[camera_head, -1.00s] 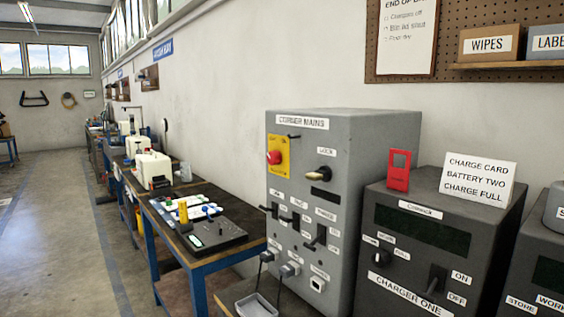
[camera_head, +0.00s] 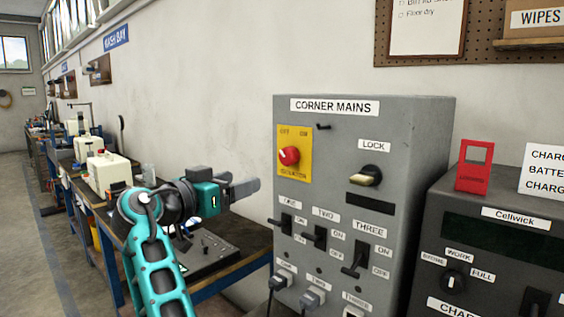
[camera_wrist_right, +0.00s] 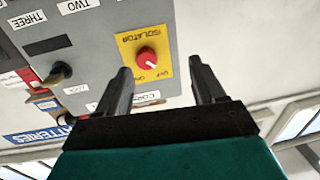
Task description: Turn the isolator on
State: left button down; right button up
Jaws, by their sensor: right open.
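The isolator is a red round knob (camera_head: 289,156) on a yellow plate (camera_head: 294,172) marked OFF and ON, on the front of the grey Corner Mains cabinet (camera_head: 410,130). My right gripper (camera_head: 247,188) is to the left of the cabinet front, a little below the knob's height in the head view, and apart from it. In the right wrist view the red knob (camera_wrist_right: 146,58) shows beyond and between the two fingers (camera_wrist_right: 160,80), which are open with nothing between them. My left gripper is not in view.
The cabinet also carries a lock knob (camera_head: 366,176) and three levers (camera_head: 316,236) below. The Cellwick charger (camera_head: 495,260) with a red tag (camera_head: 475,165) stands at right. A workbench (camera_head: 225,265) with white containers (camera_head: 108,172) runs along the wall at left.

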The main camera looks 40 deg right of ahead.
aim_at(285, 155)
notch_tip(285, 155, up, 4)
jog(key=s+m+g, duration=0.2)
jog(key=shift+h, duration=0.3)
jog(key=d, duration=0.3)
jog(key=d+p, duration=0.1)
jog(key=d, duration=0.3)
jog(key=w+d+p, duration=0.1)
jog(key=d, duration=0.3)
jog(key=shift+f, duration=0.1)
jog(key=shift+w+d, duration=0.15)
jog(key=shift+d, duration=0.4)
